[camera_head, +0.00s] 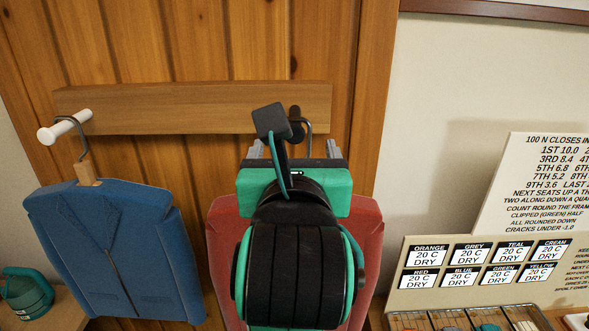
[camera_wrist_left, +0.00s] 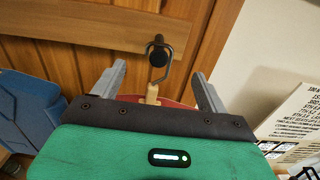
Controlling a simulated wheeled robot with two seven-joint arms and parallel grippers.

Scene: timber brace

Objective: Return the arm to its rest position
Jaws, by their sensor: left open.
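My left gripper (camera_head: 293,150) is up in front of the wooden rail (camera_head: 190,107), with its green and black arm below it. In the left wrist view its two grey fingers (camera_wrist_left: 158,75) are spread apart with nothing clamped between them. A hanger hook (camera_head: 308,125) hangs on the dark peg (camera_wrist_left: 158,48), and its wooden neck (camera_wrist_left: 153,94) shows between the fingers in the picture. A red garment (camera_head: 226,245) hangs below, mostly hidden behind my left arm. I cannot tell the depth gap between fingers and hanger. My right gripper is not in view.
A blue garment (camera_head: 115,250) hangs by its hook from a white peg (camera_head: 64,127) at left. A teal object (camera_head: 26,295) stands at lower left. At right are a label board (camera_head: 420,297), a text sign (camera_head: 540,185) and a tray (camera_head: 470,318). Open space lies before the upper right wall.

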